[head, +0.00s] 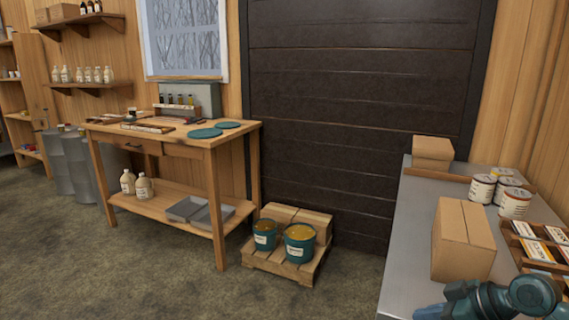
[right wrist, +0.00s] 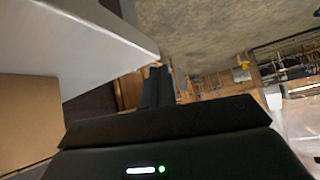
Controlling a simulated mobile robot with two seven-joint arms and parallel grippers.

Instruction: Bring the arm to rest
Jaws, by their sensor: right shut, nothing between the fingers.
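My right arm shows as teal links at the lower right of the head view, low over the metal table (head: 408,255). In the right wrist view my right gripper (right wrist: 157,85) has its dark fingers together, with nothing held between them. The pale table edge (right wrist: 110,45) is close beside the fingers on the left of that view. My left gripper is in neither view.
On the metal table stand a cardboard box (head: 463,240), a smaller box (head: 432,153), several cans (head: 515,203) and a tray of packets (head: 540,250). A wooden workbench (head: 170,140) and a pallet with buckets (head: 285,262) are farther off. Open floor (head: 120,270) lies at left.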

